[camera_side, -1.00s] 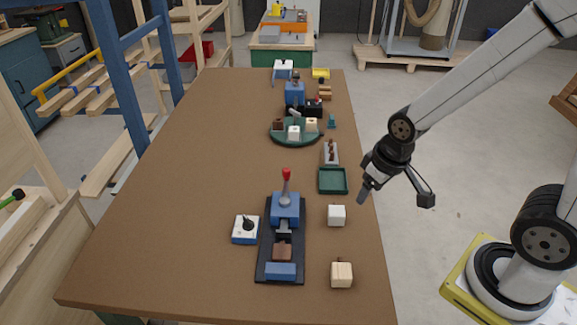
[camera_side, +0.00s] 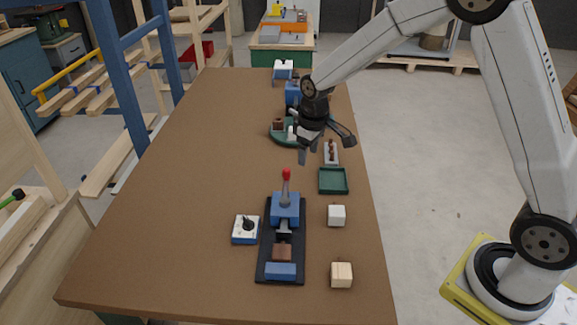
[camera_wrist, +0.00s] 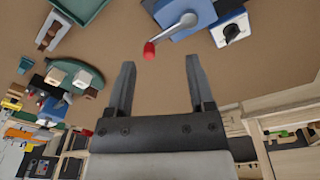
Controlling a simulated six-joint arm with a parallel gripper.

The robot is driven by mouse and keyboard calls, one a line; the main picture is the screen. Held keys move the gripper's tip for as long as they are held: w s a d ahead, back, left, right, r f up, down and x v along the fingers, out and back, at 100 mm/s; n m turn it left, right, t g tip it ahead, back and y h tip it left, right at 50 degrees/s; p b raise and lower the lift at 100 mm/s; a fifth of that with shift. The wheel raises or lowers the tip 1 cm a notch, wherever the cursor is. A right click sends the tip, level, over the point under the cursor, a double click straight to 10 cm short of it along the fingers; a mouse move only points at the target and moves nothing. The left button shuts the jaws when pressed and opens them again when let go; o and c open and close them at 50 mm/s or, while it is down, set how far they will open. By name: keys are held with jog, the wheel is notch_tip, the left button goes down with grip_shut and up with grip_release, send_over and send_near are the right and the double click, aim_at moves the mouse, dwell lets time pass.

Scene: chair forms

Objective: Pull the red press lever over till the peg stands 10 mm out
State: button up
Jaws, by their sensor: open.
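The press stands on a black base plate (camera_side: 264,240) on the front half of the table. Its lever has a red knob (camera_side: 287,174) and stands about upright above a blue block (camera_side: 286,208). A brown wooden block (camera_side: 282,252) sits in the press in front of it; I cannot make out the peg clearly. My gripper (camera_side: 318,154) is open and empty, above the table behind the lever and apart from it. In the wrist view the red knob (camera_wrist: 149,50) shows beyond the open fingers (camera_wrist: 160,78).
A white and blue box with a black knob (camera_side: 245,229) stands left of the press. Pale blocks (camera_side: 336,215) (camera_side: 342,274) lie to its right. A green tray (camera_side: 333,187) and a holder with brown pegs (camera_side: 331,153) are behind. The table's left side is clear.

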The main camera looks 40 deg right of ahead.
jog(key=n+g, duration=0.1)
jog(key=n, duration=0.1)
send_over(286, 169)
notch_tip(286, 169, down, 5)
jog(key=shift+r, duration=0.2)
jog(key=shift+f, duration=3.9)
grip_shut()
